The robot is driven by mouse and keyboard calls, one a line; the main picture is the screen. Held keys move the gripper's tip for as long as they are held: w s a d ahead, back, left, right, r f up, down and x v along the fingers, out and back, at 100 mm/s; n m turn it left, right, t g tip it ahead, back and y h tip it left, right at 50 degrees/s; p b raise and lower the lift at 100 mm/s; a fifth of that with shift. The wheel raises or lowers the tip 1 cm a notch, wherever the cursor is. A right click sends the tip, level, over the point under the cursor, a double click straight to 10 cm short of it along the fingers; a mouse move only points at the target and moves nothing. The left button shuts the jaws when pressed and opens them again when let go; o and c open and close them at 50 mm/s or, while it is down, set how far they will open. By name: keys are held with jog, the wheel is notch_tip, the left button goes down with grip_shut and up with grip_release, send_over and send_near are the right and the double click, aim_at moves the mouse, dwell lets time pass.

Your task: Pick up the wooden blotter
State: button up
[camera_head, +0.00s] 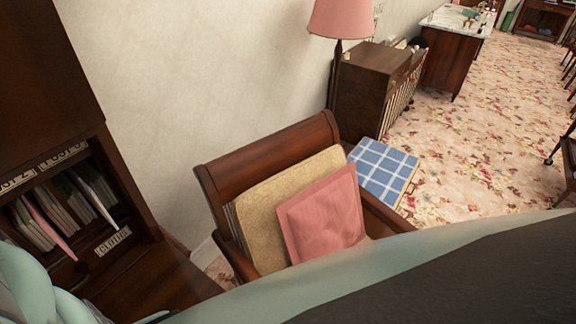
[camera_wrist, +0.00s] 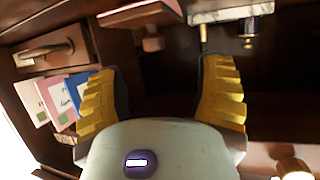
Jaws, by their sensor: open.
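What looks like the wooden blotter (camera_wrist: 152,42) shows at the top of the wrist view. It has a pale, curved base and a brown wooden knob, and appears upside down because that view seems inverted. My gripper (camera_wrist: 160,70) has its yellow, ridged fingers spread wide with nothing between them. The blotter lies beyond the fingertips, in line with the gap and slightly left of its middle. It appears apart from both fingers; the exact distance is unclear. The blotter and gripper fingers cannot be made out in the head view.
Beside the blotter stand a marble base (camera_wrist: 230,13) and a small dark bottle (camera_wrist: 249,38). Cards (camera_wrist: 62,98) lie near the left finger. In the head view are a dark cabinet (camera_head: 115,170), a chair (camera_head: 265,146) with a pink cushion (camera_head: 322,215), and open carpet at right.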

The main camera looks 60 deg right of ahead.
jog(key=shift+p+x, duration=0.6)
jog(key=shift+x, duration=1.15)
jog(key=shift+w+d+r+p, duration=0.1)
jog(key=shift+w+d+p, duration=0.45)
jog(key=shift+p, duration=0.35)
jog(key=shift+p+x, duration=0.85)
jog(key=shift+x, duration=0.1)
jog(key=shift+p+x, duration=0.35)
jog(key=shift+x, duration=0.65)
grip_shut()
